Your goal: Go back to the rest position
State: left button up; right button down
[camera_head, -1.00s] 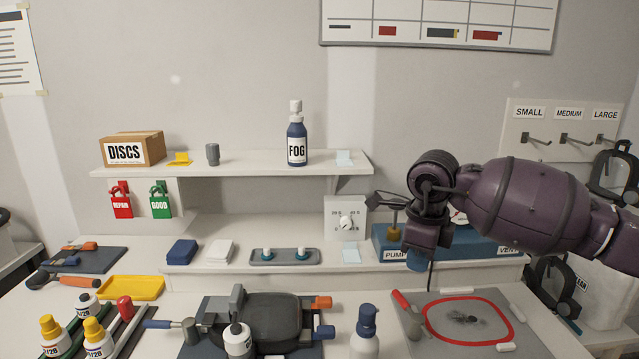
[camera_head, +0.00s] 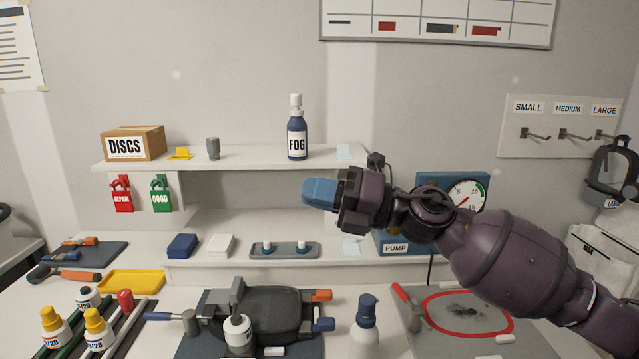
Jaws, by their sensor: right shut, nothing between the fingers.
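My right gripper (camera_head: 320,194) is in the middle of the head view, with its purple arm coming in from the lower right. Its blue fingers are shut and empty and point left. It is in front of the shelf, in the picture just below the FOG bottle (camera_head: 297,135). It hides part of the dial box and the upper shelf's right end. My left gripper is not in view.
The bench carries a dark mask in a fixture (camera_head: 275,310), a white bottle with a blue cap (camera_head: 365,330), a board with a red ring (camera_head: 480,345) and yellow-capped bottles (camera_head: 97,330). A pump box with a gauge (camera_head: 465,193) stands behind my arm.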

jog(key=w+d+f+m+t+h+b, duration=0.2)
jog(key=d+f+m+t+h, duration=0.35)
jog(key=f+m+t, duration=0.55)
jog(key=w+d+f+m+t+h+b, duration=0.15)
jog(key=d+f+m+t+h, duration=0.5)
jog(key=m, duration=0.85)
jog(key=s+d+f+m+g+h+b, duration=0.1)
jog(key=s+d+f+m+g+h, duration=0.2)
jog(key=f, duration=0.6)
jog(key=s+d+f+m+g+b, duration=0.15)
jog(key=d+f+m, duration=0.35)
jog(key=f, duration=0.5)
pick_arm(q)
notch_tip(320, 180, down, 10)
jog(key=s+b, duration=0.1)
jog(key=b, duration=0.1)
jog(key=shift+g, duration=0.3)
pick_arm(e)
jog(key=s+d+f+m+g+h, duration=0.2)
jog(key=s+d+f+m, duration=0.1)
jog(key=s+f, duration=0.8)
jog(key=s+d+f+m+g+h, duration=0.2)
jog(key=s+d+f, duration=0.3)
jog(key=s+f, duration=0.6)
jog(key=shift+s+f+m+g+h, duration=0.2)
jog(key=shift+s+m+g+h, duration=0.25)
jog(key=shift+s, duration=0.5)
